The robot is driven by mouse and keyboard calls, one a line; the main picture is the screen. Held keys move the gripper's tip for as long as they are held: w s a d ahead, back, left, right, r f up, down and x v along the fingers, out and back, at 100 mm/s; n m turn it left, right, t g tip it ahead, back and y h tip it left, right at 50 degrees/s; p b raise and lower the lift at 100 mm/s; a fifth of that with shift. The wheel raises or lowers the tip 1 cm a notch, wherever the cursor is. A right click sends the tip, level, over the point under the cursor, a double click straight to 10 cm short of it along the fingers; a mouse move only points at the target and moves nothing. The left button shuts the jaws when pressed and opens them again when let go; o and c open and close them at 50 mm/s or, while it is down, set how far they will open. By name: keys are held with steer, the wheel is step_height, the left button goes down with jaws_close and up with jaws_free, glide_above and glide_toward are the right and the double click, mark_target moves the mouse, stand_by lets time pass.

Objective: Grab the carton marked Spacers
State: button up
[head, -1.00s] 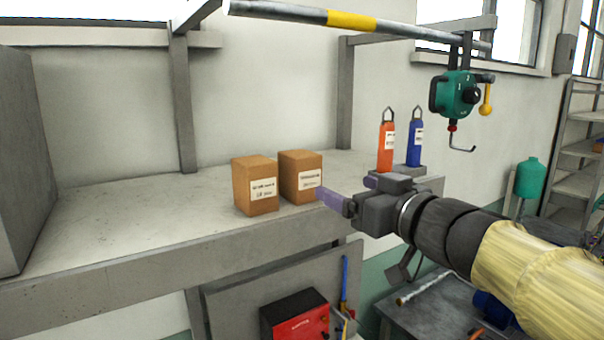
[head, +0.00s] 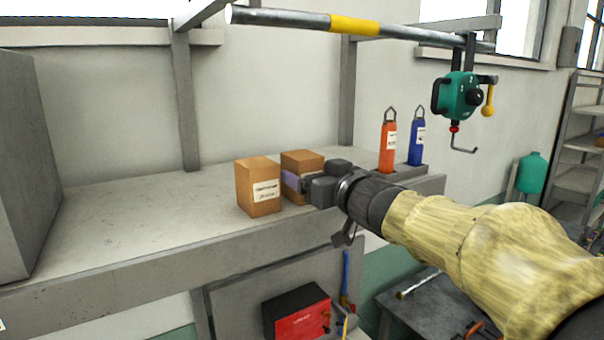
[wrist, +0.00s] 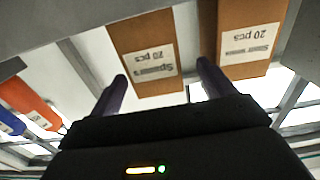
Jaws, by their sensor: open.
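The carton marked Spacers (wrist: 145,38) is brown with a white label, upside down in the wrist view. In the head view it is the right one of two cartons (head: 303,160) on the grey bench, its front partly hidden by my gripper. My gripper (wrist: 160,78) is open and empty, its two dark purple fingers pointing at this carton. The carton's face shows between the fingers in the wrist view. In the head view a purple finger of my gripper (head: 293,181) overlaps the carton's front; I cannot tell whether they touch.
A second brown carton (head: 258,188) stands close on the left; its label shows 20 pcs in the wrist view (wrist: 250,40).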

steer(key=shift+s, duration=0.15)
steer(key=shift+d+f+p+x, duration=0.2)
steer(key=shift+p+x, duration=0.4)
steer(key=shift+x, duration=0.75)
steer(key=shift+d+f+p+x, duration=0.15)
steer(key=shift+p+x, duration=0.4)
steer(key=shift+x, duration=0.85)
steer(key=c, duration=1.2)
